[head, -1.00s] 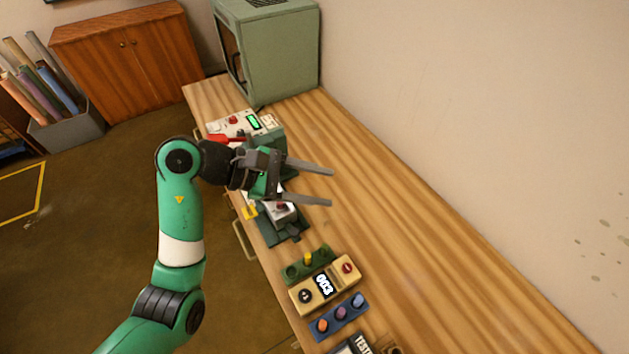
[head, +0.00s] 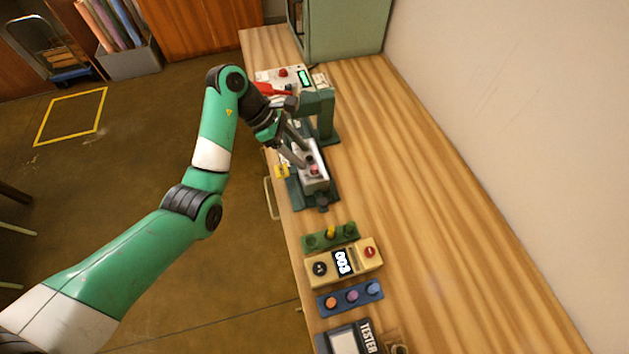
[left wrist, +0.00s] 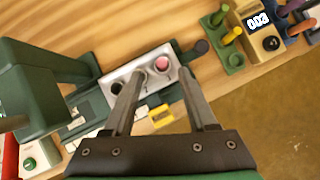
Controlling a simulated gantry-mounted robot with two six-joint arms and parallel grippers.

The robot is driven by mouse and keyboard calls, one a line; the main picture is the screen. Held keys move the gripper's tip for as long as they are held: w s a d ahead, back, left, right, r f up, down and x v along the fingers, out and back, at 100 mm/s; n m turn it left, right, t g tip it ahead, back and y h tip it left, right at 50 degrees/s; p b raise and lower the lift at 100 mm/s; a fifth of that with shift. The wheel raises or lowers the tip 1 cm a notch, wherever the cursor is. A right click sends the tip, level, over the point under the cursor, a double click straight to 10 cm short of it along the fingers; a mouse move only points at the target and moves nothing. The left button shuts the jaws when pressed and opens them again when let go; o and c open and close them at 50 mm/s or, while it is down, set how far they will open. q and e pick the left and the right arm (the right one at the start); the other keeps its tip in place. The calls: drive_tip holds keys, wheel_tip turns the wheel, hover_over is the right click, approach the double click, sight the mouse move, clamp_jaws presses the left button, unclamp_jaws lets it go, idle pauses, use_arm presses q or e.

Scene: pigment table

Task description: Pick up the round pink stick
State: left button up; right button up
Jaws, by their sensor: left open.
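The round pink stick shows its pink top in the head view (head: 314,170) and in the left wrist view (left wrist: 162,64). It stands in a pale block with round wells (head: 319,184), (left wrist: 122,72) on a dark green stand. My left gripper (head: 303,151) is open above this block and points down at it. In the left wrist view the two spread fingertips (left wrist: 161,69) lie on either side of the pink top in the picture. I cannot tell the height between them. My right gripper is not in view.
A green press-like machine (head: 321,105) stands just behind the block. In front are a green rack (head: 312,243) with a yellow stick, a beige counter (head: 359,263), a blue rack (head: 323,305) with several coloured sticks and a tester (head: 370,337). The table's right side is clear.

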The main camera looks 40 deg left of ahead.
sight(313, 167)
use_arm(q)
drive_tip(key=shift+f, duration=0.1)
drive_tip(key=b+x, duration=0.1)
drive_tip(key=x, duration=0.4)
drive_tip(key=shift+d+f+b, duration=0.1)
drive_tip(key=shift+d+b, duration=0.1)
drive_tip(key=shift+b, duration=0.15)
drive_tip(key=shift+s, duration=0.1)
clamp_jaws()
